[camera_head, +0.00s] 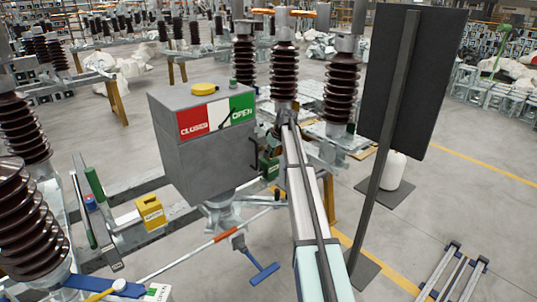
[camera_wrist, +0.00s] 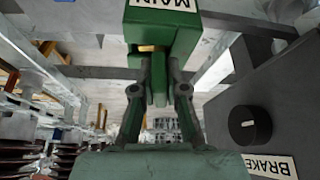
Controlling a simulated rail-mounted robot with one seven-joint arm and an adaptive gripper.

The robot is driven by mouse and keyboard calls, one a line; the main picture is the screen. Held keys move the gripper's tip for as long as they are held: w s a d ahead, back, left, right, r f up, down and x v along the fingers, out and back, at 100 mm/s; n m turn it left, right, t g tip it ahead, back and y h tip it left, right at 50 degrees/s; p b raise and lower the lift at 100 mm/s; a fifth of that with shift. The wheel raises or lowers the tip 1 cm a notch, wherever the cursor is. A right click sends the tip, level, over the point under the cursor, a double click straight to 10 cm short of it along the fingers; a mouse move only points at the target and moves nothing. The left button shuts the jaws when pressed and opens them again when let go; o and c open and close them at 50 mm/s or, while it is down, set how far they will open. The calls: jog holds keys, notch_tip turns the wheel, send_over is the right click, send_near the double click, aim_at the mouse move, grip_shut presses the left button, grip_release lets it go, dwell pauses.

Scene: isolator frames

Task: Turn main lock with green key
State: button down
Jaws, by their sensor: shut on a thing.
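The main lock is a green box (camera_wrist: 160,36) with a white MAIN label, upside down at the top of the wrist view. It also shows in the head view as a small green box (camera_head: 269,168) beside the grey cabinet, partly behind my arm. My gripper (camera_wrist: 160,76) is shut on the green key (camera_wrist: 159,93), directly at the lock's near face. A strip of brass colour shows between the key and the lock. How deep the key sits in the lock is hidden by the fingers. In the head view my gripper's fingers cannot be made out.
The grey cabinet (camera_head: 205,160) carries a CLOSED/OPEN panel (camera_head: 217,117). A dark box labelled BRAKE with a black knob (camera_wrist: 249,125) stands close to the gripper's right. A yellow lock box (camera_head: 150,213) sits on the steel beam. A dark panel (camera_head: 412,80) stands right of my arm.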

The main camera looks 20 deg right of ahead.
jog(key=m+h, duration=0.1)
jog(key=m, duration=0.2)
jog(key=m+h, duration=0.1)
jog(key=m, duration=0.2)
jog(key=shift+t+h+p, duration=0.3)
jog(key=shift+h+p, duration=0.05)
jog(key=shift+h, duration=0.05)
jog(key=shift+m, duration=0.9)
jog(key=shift+d+h, duration=0.2)
jog(key=shift+h, duration=0.1)
jog(key=c, duration=0.9)
grip_release()
jog(key=shift+a, duration=0.1)
jog(key=o, duration=0.6)
jog(key=v, duration=1.2)
jog(key=shift+w, duration=0.1)
